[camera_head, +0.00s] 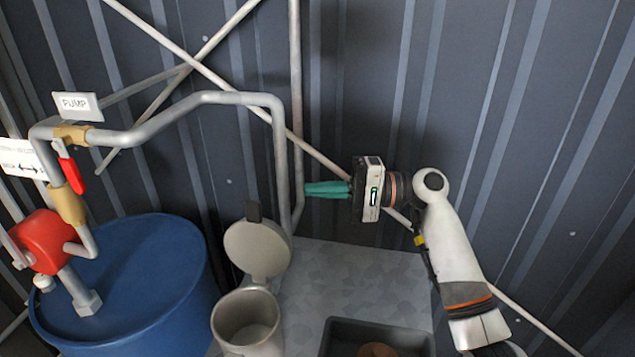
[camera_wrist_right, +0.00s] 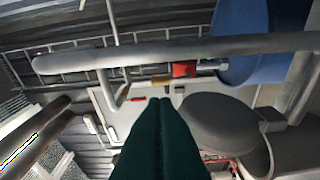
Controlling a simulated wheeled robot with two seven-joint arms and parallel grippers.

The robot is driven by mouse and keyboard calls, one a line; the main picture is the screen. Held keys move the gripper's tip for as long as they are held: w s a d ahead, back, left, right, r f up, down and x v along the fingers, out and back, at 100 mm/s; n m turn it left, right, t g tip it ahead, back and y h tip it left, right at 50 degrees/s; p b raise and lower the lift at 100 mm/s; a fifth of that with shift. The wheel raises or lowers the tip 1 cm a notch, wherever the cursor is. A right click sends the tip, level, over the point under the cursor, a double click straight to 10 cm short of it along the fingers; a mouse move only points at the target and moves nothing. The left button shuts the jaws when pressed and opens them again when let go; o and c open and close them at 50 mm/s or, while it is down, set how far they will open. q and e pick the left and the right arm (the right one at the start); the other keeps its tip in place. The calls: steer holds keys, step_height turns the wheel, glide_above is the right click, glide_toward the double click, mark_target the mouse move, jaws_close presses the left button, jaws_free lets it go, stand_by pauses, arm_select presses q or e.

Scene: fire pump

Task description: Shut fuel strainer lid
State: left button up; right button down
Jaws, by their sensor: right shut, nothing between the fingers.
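The fuel strainer (camera_head: 246,322) is a grey open-topped cylinder at the bottom centre of the head view. Its round lid (camera_head: 257,250) stands raised at the back of the rim, with a dark tab (camera_head: 253,211) on its top edge. My right gripper (camera_head: 308,189) has green fingers, shut and empty. It points left, above and to the right of the lid, apart from it, with its tips near the vertical pipe. In the right wrist view the green fingers (camera_wrist_right: 160,105) are together, and the lid (camera_wrist_right: 222,122) appears as a dark disc to their right. My left gripper is not in view.
A blue drum (camera_head: 140,275) with a red pump (camera_head: 42,242) stands at the left. A grey pipe (camera_head: 205,98) bends over and runs down behind the lid. A dark tray (camera_head: 335,326) sits on the grey surface (camera_head: 350,280) right of the strainer. A corrugated wall stands behind.

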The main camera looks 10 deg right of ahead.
mark_target(259, 236)
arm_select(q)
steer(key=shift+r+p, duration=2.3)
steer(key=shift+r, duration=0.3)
arm_select(e)
steer(key=s+a, duration=0.2)
steer(key=a, duration=0.6)
steer(key=shift+a+r, duration=0.15)
steer(key=shift+a, duration=0.2)
steer(key=shift+s, duration=0.2)
